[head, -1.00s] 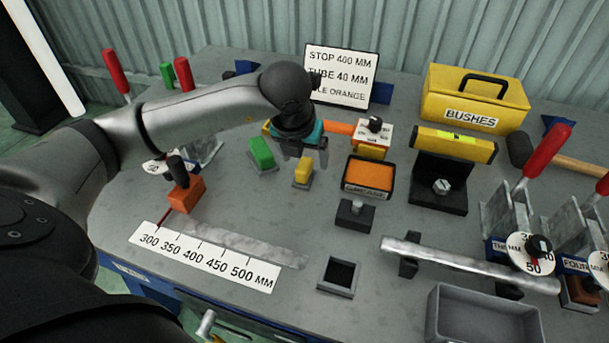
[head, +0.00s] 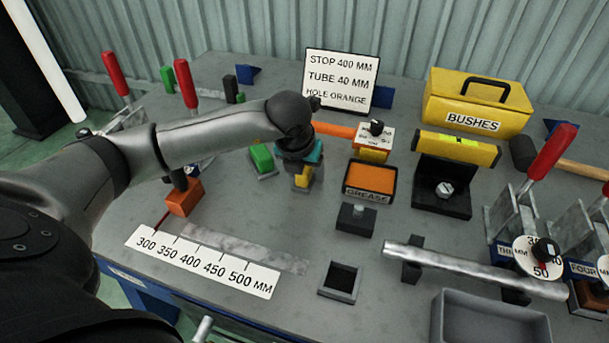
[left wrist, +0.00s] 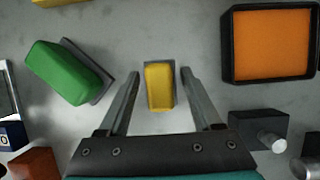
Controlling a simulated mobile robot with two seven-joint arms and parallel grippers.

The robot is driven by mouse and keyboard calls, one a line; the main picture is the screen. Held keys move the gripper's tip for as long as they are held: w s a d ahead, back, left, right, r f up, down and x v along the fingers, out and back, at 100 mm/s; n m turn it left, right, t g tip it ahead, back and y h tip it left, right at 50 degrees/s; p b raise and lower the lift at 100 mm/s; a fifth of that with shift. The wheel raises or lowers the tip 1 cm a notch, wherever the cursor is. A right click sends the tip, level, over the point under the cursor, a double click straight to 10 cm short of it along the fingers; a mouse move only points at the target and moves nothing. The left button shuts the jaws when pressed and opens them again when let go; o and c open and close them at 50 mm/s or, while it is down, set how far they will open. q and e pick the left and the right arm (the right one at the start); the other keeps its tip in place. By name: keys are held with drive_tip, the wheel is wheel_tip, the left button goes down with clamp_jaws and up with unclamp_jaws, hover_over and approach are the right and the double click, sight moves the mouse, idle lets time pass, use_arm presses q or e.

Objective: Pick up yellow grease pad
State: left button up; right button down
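The yellow grease pad (left wrist: 159,85) sits on a small grey base on the bench in the left wrist view. It also shows in the head view (head: 302,178), partly hidden by my gripper. My left gripper (left wrist: 159,72) is open, with one finger on each side of the pad and a gap on both sides. In the head view my left gripper (head: 303,182) points down over the pad. I cannot tell its exact height above the bench. My right gripper is in neither view.
A green pad (head: 261,158) on a similar base stands just left. The orange grease tray (head: 369,180) is to the right, with a dark block (head: 356,220) in front of it. A sign (head: 341,78) stands behind. Bare bench lies in front, beside the ruler (head: 205,262).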

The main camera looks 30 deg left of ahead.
use_arm(q)
clamp_jaws()
idle(0.3)
drive_tip(key=shift+r, duration=0.2)
